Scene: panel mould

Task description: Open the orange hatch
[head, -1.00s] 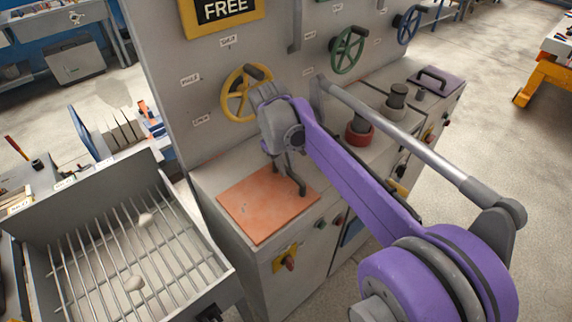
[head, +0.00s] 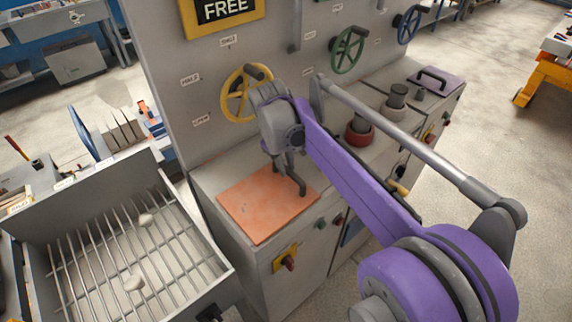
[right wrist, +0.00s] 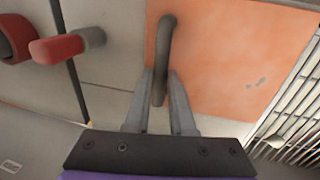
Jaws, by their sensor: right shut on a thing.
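The orange hatch (head: 255,205) is a flat square panel lying level in the grey worktop, with no visible gap along its edges. It also shows in the right wrist view (right wrist: 235,70). Its dark bar handle (right wrist: 165,45) is at one edge of the panel. My right gripper (head: 288,170) is above the right part of the hatch. In the right wrist view the two fingers (right wrist: 160,88) are shut on the handle, one on each side. My left gripper is not in view.
An upright panel with a yellow handwheel (head: 240,95) and a green handwheel (head: 347,50) stands behind the hatch. A red knob (head: 359,133) is right of my arm. A grey tray with a wire grid (head: 190,240) stands at the left.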

